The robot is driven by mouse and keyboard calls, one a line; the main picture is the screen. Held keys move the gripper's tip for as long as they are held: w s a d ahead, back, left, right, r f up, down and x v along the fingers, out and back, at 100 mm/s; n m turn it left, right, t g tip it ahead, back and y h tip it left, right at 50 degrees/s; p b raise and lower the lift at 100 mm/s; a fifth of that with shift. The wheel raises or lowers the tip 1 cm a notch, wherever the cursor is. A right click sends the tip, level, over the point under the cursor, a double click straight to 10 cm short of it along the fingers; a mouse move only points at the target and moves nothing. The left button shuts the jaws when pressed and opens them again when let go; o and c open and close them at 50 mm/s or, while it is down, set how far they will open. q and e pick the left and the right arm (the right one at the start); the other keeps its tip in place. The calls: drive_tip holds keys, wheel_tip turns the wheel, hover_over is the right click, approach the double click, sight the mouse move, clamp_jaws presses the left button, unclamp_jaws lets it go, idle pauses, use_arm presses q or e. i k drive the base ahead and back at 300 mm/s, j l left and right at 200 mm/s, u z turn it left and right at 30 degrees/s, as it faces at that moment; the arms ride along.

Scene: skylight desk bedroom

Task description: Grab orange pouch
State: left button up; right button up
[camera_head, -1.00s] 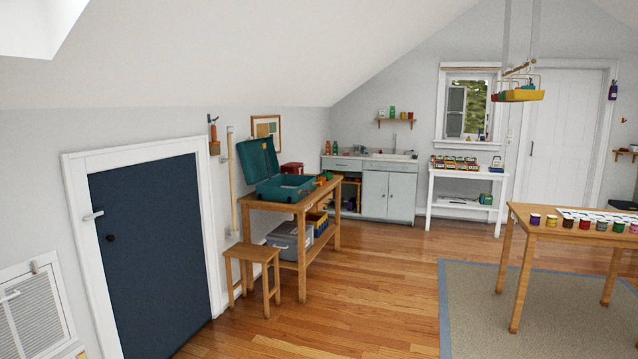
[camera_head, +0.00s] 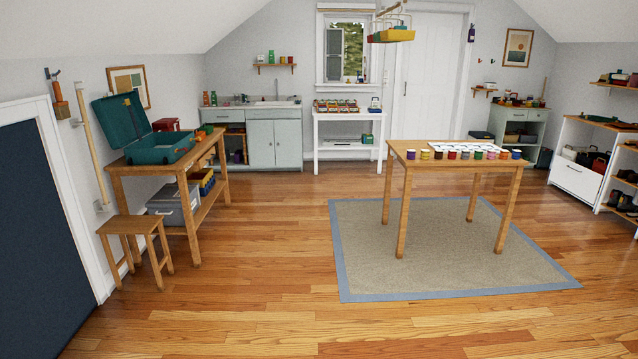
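I cannot make out an orange pouch for certain in the head view. Small orange or red items stand on several far surfaces, too small to tell apart. An orange-topped item (camera_head: 56,90) hangs on the wall at the left, beside the dark door; its kind is unclear. The open teal case (camera_head: 160,148) stands on the wooden workbench (camera_head: 140,168), and its inside is mostly hidden. Neither of my grippers is in view.
A wooden table (camera_head: 460,160) with several paint jars stands on a grey rug (camera_head: 440,262). A stool (camera_head: 136,226) stands before the workbench. A white side table (camera_head: 347,118) and sink cabinet (camera_head: 274,142) line the back wall. The wooden floor (camera_head: 250,270) between is clear.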

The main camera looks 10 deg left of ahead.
sight(202, 134)
drive_tip(key=i+j+u, duration=0.1)
drive_tip(key=i+u, duration=0.3)
drive_tip(key=i, duration=3.6)
drive_tip(key=i+u, duration=0.15)
drive_tip(key=i, duration=0.55)
drive_tip(key=i+l+u, duration=0.15)
drive_tip(key=i, duration=0.5)
drive_tip(key=i+l+u, duration=0.1)
drive_tip(key=i, duration=0.6)
